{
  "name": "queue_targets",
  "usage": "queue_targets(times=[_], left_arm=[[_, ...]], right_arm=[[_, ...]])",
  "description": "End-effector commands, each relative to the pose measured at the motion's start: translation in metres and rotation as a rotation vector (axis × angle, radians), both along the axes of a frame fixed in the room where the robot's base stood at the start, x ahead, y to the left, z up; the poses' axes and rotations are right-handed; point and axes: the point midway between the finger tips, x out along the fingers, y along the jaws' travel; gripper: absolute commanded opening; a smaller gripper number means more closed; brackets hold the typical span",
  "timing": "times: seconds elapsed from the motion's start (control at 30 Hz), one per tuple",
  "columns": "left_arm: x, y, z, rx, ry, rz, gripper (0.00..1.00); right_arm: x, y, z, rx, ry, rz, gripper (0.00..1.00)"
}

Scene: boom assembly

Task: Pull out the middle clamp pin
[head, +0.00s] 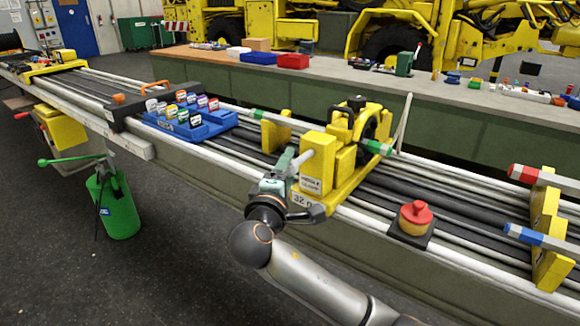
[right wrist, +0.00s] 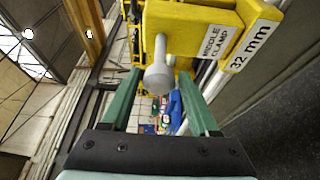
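The middle clamp (head: 344,166) is a yellow block assembly on the rails in the head view, and its "MIDDLE CLAMP 32 mm" label shows in the right wrist view (right wrist: 188,28). A light grey clamp pin (head: 303,159) sticks out of its near side. In the right wrist view the pin (right wrist: 160,76) has a rounded end that points toward my gripper. My right gripper (head: 288,164) is at the pin. Its green fingers stand open on either side of the pin's end, with gaps visible on both sides. My left gripper is not in view.
A blue tray (head: 216,125) of labelled pieces lies left of the clamp on the rails. A red-topped round piece (head: 416,216) sits to the right, with yellow blocks (head: 548,250) beyond. A green container (head: 121,207) hangs at the left. A workbench (head: 440,98) runs behind.

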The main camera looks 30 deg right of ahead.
Motion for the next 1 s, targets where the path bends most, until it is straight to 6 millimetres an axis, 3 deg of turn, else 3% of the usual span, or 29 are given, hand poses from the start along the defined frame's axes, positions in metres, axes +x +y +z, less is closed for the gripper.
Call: queue_targets(times=[0.1,0.47,1.0], left_arm=[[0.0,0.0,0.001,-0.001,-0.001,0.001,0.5],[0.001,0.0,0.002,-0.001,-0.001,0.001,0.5],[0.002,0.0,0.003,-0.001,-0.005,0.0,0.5]], right_arm=[[0.0,-0.001,0.001,-0.001,-0.001,-0.002,0.75],[-0.005,0.004,0.001,0.0,-0.001,-0.001,0.75],[-0.077,0.077,0.0,0.002,-0.001,-0.001,0.75]])
